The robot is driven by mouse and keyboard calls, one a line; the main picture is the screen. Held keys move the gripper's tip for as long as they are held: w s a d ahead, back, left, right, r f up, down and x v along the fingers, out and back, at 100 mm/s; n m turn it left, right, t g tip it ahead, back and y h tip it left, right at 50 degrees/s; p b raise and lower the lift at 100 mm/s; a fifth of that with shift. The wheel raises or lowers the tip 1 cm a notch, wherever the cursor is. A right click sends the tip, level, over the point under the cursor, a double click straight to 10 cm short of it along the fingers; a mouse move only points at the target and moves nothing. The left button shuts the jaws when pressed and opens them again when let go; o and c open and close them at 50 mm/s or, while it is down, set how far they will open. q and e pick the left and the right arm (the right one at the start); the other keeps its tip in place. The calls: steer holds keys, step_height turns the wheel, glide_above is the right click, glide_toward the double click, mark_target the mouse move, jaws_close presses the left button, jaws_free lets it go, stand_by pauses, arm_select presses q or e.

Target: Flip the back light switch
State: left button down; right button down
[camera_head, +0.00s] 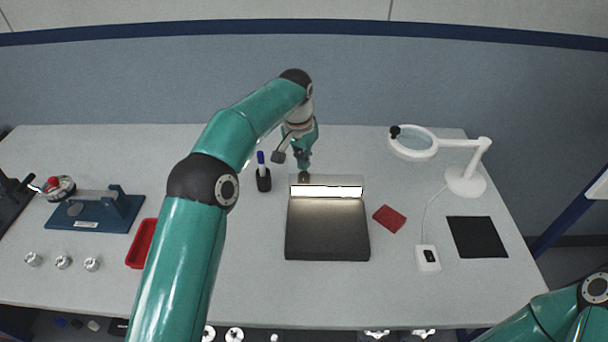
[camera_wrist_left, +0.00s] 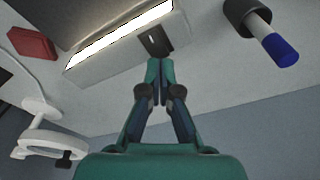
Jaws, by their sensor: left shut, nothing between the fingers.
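The back light (camera_head: 327,187) is a grey housing with a lit white strip, standing at the far edge of a dark plate (camera_head: 328,235). Its glowing strip also shows in the left wrist view (camera_wrist_left: 120,38). A small black switch (camera_wrist_left: 155,42) with a light mark sits on the housing near one end. My left gripper (camera_head: 304,176) is shut and empty at the left end of the back light. In the left wrist view its fingertips (camera_wrist_left: 159,66) are right by the switch; I cannot tell whether they touch it. The right gripper is out of view.
A black pen cup (camera_head: 264,181) with a blue-capped marker stands just left of the back light. A red block (camera_head: 390,218) lies to the right, with a magnifier lamp (camera_head: 466,180) and a black mat (camera_head: 477,237) beyond. A red tray (camera_head: 141,243) is at left.

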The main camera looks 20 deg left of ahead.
mark_target(304, 173)
arm_select(q)
steer(key=shift+f+b, duration=0.75)
steer(key=shift+f, duration=0.45)
stand_by(0.4)
steer(key=shift+s, duration=0.1)
step_height(304, 173, up, 7)
steer(key=p, duration=0.7)
steer(key=shift+r+p, duration=0.1)
steer(key=shift+p, duration=0.25)
steer(key=shift+d, duration=0.1)
